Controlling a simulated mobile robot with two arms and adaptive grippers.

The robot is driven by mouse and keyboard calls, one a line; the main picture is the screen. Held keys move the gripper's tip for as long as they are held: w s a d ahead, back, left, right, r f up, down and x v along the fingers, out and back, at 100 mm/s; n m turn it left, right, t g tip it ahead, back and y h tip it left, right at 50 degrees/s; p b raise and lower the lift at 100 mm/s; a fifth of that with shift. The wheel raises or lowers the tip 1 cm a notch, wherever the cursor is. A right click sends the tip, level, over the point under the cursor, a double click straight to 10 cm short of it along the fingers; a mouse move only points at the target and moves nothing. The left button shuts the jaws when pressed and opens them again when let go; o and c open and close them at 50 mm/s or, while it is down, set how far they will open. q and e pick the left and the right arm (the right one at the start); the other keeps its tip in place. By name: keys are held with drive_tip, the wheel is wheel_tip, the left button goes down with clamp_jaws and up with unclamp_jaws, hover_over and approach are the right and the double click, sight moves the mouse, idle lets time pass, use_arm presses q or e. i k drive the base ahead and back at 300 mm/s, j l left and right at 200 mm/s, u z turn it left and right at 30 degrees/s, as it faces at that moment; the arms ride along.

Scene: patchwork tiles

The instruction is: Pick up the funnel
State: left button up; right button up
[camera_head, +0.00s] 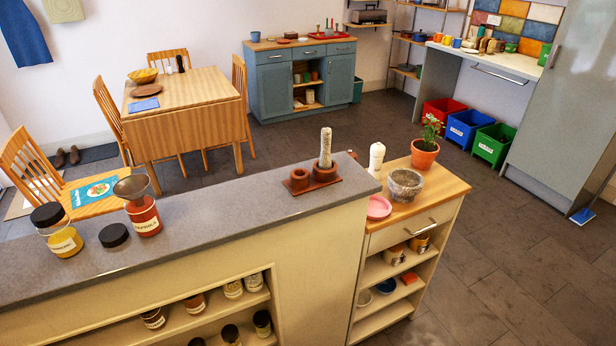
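A dull grey metal funnel (131,186) sits in the mouth of a red jar (145,217) with a pale label. The jar stands upright on the grey counter (230,212) at the left of the head view. The funnel's wide cone is up and its spout is hidden inside the jar. Neither of my grippers shows in this view.
A wooden holder (317,180) with an upright pale rod is farther right. The counter between is clear.

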sight(132, 187)
drive_tip(key=l+u, duration=0.1)
drive_tip(key=u, duration=0.7)
drive_tip(key=i+l, duration=0.05)
